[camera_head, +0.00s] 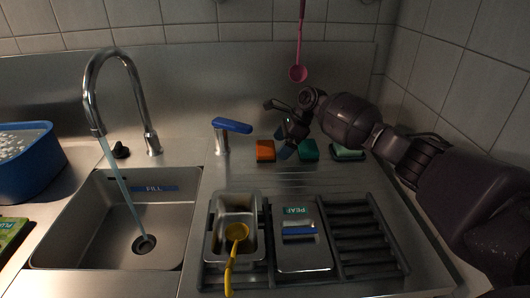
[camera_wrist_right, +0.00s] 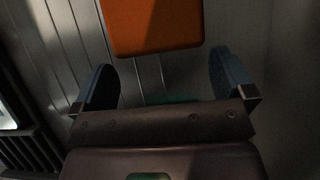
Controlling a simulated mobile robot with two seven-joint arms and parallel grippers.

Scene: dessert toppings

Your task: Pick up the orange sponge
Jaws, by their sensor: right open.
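The orange sponge (camera_head: 265,150) lies flat at the back of the steel counter. It shows large at the top of the right wrist view (camera_wrist_right: 152,22), partly cut off by the frame edge. My right gripper (camera_head: 284,140) is just right of the orange sponge in the head view. In the right wrist view its two blue-padded fingers (camera_wrist_right: 164,84) are apart with nothing held between them. The sponge sits ahead of the fingertips, not between them. My left gripper is in neither view.
A teal sponge (camera_head: 308,150) and a pale green sponge (camera_head: 347,153) lie to the right. A blue-handled tap (camera_head: 222,140) stands at left. A pink ladle (camera_head: 298,73) hangs above. In front are a metal tub with a yellow ladle (camera_head: 236,236) and a lidded container (camera_head: 301,258).

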